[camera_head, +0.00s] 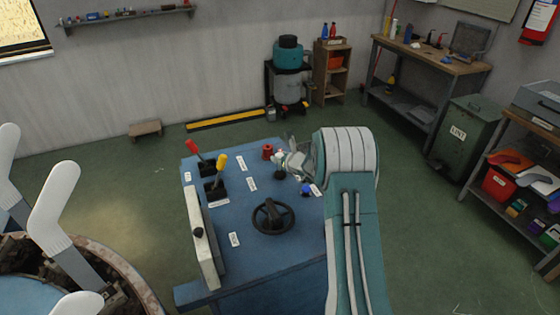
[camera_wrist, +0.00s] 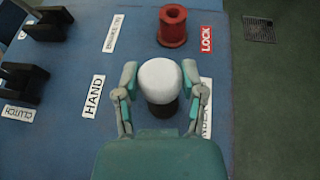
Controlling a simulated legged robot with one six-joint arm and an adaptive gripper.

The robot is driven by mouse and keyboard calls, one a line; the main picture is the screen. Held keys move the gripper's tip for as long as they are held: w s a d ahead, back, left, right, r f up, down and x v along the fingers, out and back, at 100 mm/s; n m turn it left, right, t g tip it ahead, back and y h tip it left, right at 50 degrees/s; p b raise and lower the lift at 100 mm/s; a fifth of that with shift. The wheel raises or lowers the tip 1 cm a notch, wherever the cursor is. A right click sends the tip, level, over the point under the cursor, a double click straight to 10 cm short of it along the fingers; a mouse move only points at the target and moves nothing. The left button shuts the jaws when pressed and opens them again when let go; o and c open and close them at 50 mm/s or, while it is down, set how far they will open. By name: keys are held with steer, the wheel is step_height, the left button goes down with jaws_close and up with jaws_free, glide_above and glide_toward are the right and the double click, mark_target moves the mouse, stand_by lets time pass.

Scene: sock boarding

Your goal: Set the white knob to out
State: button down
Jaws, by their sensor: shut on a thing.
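The white knob (camera_wrist: 160,80) is a round white cap on a dark base, standing on the blue panel (camera_wrist: 60,150). In the wrist view it sits between the two fingers of my gripper (camera_wrist: 159,88), which is shut on it. In the head view my gripper (camera_head: 284,160) reaches over the panel's right side and mostly hides the knob. A label beside the knob is partly covered by my right finger and only its end letters show. No marking reading "out" is legible.
A red spool-shaped knob (camera_wrist: 172,26) stands just beyond, beside a LOCK label (camera_wrist: 206,38). The panel also carries a red lever (camera_head: 193,147), a yellow lever (camera_head: 221,163), a black handwheel (camera_head: 272,216) and a blue knob (camera_head: 307,190). White foot-shaped forms (camera_head: 54,200) stand at left.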

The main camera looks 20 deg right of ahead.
steer(key=shift+w+r, duration=0.1)
steer(key=shift+r, duration=0.2)
steer(key=shift+c, duration=1.8)
jaws_free()
steer(key=shift+o, duration=1)
steer(key=shift+f, duration=0.1)
steer(key=v, duration=1.2)
steer(key=shift+f, duration=0.1)
